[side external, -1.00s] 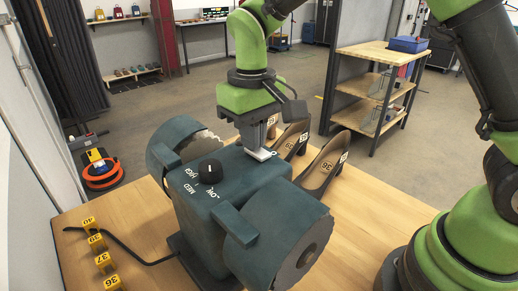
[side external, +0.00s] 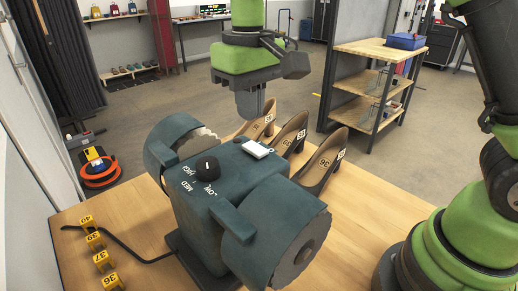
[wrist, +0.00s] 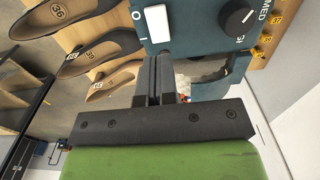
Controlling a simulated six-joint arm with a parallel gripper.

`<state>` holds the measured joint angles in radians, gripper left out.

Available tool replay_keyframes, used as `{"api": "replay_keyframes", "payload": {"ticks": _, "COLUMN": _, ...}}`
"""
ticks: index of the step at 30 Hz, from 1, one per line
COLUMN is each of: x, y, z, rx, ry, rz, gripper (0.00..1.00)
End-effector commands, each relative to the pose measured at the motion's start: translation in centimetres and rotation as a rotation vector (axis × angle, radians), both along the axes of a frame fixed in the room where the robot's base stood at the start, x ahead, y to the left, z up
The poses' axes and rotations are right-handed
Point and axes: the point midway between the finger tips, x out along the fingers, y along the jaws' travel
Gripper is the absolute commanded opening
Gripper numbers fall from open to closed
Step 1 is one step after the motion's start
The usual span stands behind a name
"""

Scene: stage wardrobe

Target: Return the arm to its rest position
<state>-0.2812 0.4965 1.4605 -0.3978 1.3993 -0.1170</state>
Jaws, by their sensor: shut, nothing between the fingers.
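My gripper (side external: 250,108) is in the air behind the teal machine, above and apart from its white rocker switch (side external: 257,149). Its dark fingers (wrist: 154,88) are together with nothing between them in the wrist view. The teal two-wheeled machine (side external: 222,185) stands on the table, with a black dial (side external: 207,168) marked LOW, MED and HIGH. The white switch also shows in the wrist view (wrist: 157,23), beside O and I marks. I cannot tell which way it is tipped.
Yellow number markers (side external: 95,240) and a black cable lie at left. A shelf unit (side external: 372,80) stands behind.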

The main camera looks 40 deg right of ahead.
Motion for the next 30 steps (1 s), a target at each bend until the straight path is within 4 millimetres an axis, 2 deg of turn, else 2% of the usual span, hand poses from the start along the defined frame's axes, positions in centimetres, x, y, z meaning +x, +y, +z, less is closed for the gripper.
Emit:
{"api": "replay_keyframes", "payload": {"ticks": 5, "x": -1.5, "y": -1.1, "z": 2.2, "rx": 0.035, "ry": -0.056, "rz": -0.031, "gripper": 0.0}}
{"api": "replay_keyframes", "payload": {"ticks": 10, "x": -5.4, "y": -3.2, "z": 5.8, "rx": 0.107, "ry": -0.181, "rz": -0.103, "gripper": 0.0}}
{"api": "replay_keyframes", "payload": {"ticks": 15, "x": -10.3, "y": -5.0, "z": 7.8, "rx": 0.178, "ry": -0.321, "rz": -0.185, "gripper": 0.0}}
{"api": "replay_keyframes", "payload": {"ticks": 22, "x": -16.0, "y": -6.4, "z": 7.6, "rx": 0.251, "ry": -0.497, "rz": -0.288, "gripper": 0.0}}
{"api": "replay_keyframes", "payload": {"ticks": 25, "x": -17.4, "y": -6.6, "z": 7.1, "rx": 0.269, "ry": -0.55, "rz": -0.317, "gripper": 0.0}}
{"api": "replay_keyframes", "payload": {"ticks": 30, "x": -18.4, "y": -6.7, "z": 6.6, "rx": 0.283, "ry": -0.588, "rz": -0.341, "gripper": 0.0}}
